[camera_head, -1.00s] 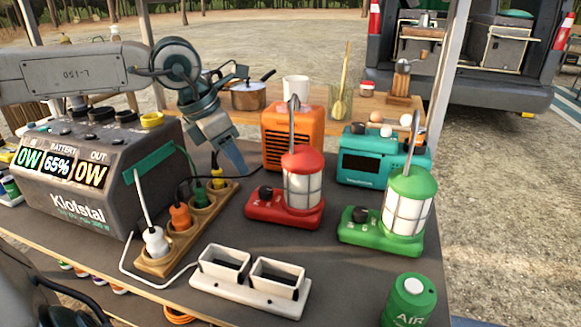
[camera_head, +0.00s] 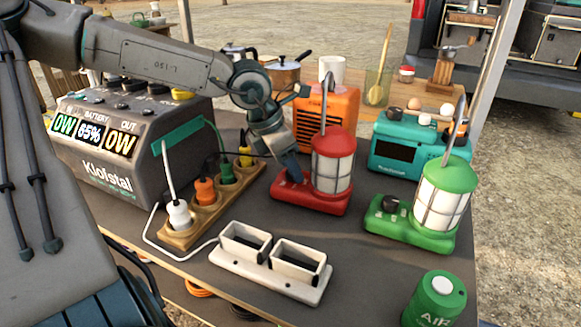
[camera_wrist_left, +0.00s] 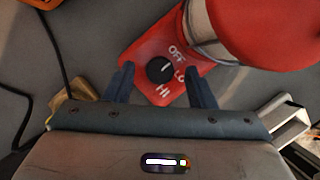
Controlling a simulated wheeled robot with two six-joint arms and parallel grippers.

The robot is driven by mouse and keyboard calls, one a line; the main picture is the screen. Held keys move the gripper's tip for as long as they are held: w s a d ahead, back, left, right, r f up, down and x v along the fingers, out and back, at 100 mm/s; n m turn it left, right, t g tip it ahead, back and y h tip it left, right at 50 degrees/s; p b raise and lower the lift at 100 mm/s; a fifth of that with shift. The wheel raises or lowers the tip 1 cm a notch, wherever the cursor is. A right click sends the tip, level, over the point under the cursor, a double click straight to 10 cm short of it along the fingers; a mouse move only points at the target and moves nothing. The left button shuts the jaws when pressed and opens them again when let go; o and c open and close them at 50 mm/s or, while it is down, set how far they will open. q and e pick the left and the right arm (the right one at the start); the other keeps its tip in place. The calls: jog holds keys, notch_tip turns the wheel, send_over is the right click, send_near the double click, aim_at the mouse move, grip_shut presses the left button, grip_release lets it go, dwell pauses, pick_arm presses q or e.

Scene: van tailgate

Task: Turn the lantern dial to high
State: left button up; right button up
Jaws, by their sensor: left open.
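The red lantern (camera_head: 333,172) stands upright on the grey tabletop, its base towards the left. My left gripper (camera_head: 292,172) points down over that base and hides its dial in the head view. In the left wrist view the black dial (camera_wrist_left: 160,70) lies between the two open fingers of my left gripper (camera_wrist_left: 160,85), apart from both. OFF, a partly hidden L label and HI are printed beside it. Its pale mark points roughly right, towards the OFF and L side. A green lantern (camera_head: 440,205) with its own black dial (camera_head: 390,203) stands to the right. My right gripper is not in view.
A grey power station (camera_head: 130,150) and a wooden plug strip (camera_head: 205,215) stand left of the red lantern. An orange heater (camera_head: 330,108) and a teal box (camera_head: 400,150) are behind. A white two-socket block (camera_head: 270,280) and a green can (camera_head: 437,300) are in front.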

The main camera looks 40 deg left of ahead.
pick_arm(q)
jog(key=shift+w+d+f, duration=0.1)
jog(key=shift+w+f, duration=0.05)
jog(key=shift+f, duration=0.25)
jog(key=c, duration=1)
